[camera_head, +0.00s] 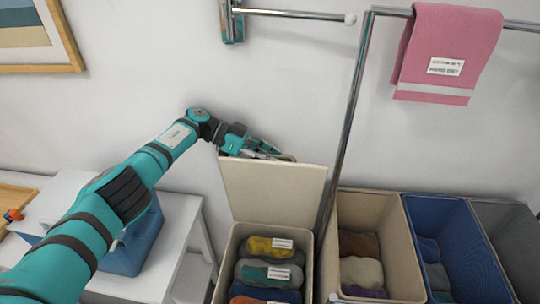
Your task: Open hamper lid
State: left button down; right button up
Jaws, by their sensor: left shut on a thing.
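A beige hamper (229,268) stands at the bottom middle. Several rolled cloths in yellow, grey, teal, orange and blue lie inside it, some with white labels. Its cream lid (272,190) stands raised, roughly upright, at the hamper's back side, so the inside shows. My left gripper (268,153) is at the lid's top edge, toward its left part, and is shut on it. The exact grip of the fingertips is small and partly hidden behind the edge. My right gripper is not in view.
A metal rack post (347,125) rises just right of the hamper. Beige (394,225), blue (450,215) and grey (505,225) bins stand right of it. A pink towel (450,45) hangs above. A white table (180,235) with a blue container (135,245) stands left.

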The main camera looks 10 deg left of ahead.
pick_arm(q)
jog(key=c, duration=1.6)
grip_release()
jog(key=shift+c, duration=0.2)
jog(key=shift+r, duration=0.2)
notch_tip(320, 180, up, 10)
jog(key=shift+s+f, duration=0.1)
jog(key=shift+f, duration=0.05)
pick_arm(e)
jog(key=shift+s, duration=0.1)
